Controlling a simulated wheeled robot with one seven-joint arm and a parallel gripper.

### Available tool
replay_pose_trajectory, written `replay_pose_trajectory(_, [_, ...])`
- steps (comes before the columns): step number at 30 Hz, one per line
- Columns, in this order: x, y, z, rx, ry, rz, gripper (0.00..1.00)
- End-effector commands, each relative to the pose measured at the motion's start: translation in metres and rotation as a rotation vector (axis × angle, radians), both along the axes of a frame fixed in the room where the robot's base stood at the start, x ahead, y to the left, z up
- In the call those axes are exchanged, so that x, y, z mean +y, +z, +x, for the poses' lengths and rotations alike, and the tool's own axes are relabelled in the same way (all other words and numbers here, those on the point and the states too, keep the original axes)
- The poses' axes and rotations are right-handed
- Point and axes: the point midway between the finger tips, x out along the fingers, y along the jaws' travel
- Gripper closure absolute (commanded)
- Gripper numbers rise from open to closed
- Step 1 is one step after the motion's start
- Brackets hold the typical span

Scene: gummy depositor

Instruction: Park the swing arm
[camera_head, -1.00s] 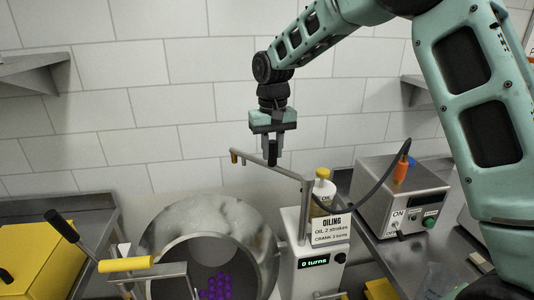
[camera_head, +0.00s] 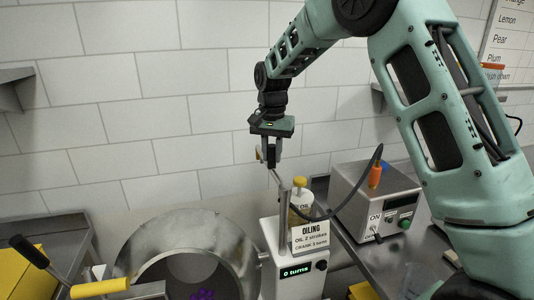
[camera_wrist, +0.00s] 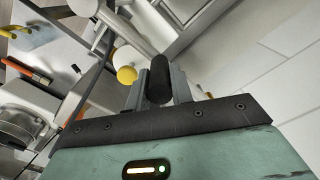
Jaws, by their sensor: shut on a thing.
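The swing arm (camera_head: 277,180) is a thin grey bar on top of an upright post (camera_head: 284,215) on the white oiling unit (camera_head: 292,262). My gripper (camera_head: 272,163) points down and is shut on the arm's black upright handle. The black handle (camera_wrist: 160,78) shows between the two fingers in the wrist view. The joint where the bar meets the post is small and partly hidden.
A large steel drum (camera_head: 215,235) with purple pieces inside stands left of the unit. A yellow-capped oil bottle (camera_head: 301,192) and OILING sign (camera_head: 311,234) are close to the post. A control box (camera_head: 373,190) with a dark hose stands at right.

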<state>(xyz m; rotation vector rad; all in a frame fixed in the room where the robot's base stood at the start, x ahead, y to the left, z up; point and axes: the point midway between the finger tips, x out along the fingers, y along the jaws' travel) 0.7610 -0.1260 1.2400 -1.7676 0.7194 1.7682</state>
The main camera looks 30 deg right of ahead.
Motion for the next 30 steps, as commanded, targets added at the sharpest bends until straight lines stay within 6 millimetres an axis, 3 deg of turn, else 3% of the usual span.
replay_pose_trajectory(17, [-0.0047,0.0012,-0.0001,-0.004,-0.031,-0.002,1.0])
replay_pose_trajectory(18, [-0.0048,0.0011,-0.0001,-0.004,-0.031,-0.002,0.66])
replay_pose_trajectory(19, [-0.0047,0.0011,-0.0002,-0.003,-0.031,-0.001,0.58])
replay_pose_trajectory(30, [-0.0035,0.0035,-0.0002,-0.002,-0.028,-0.001,0.56])
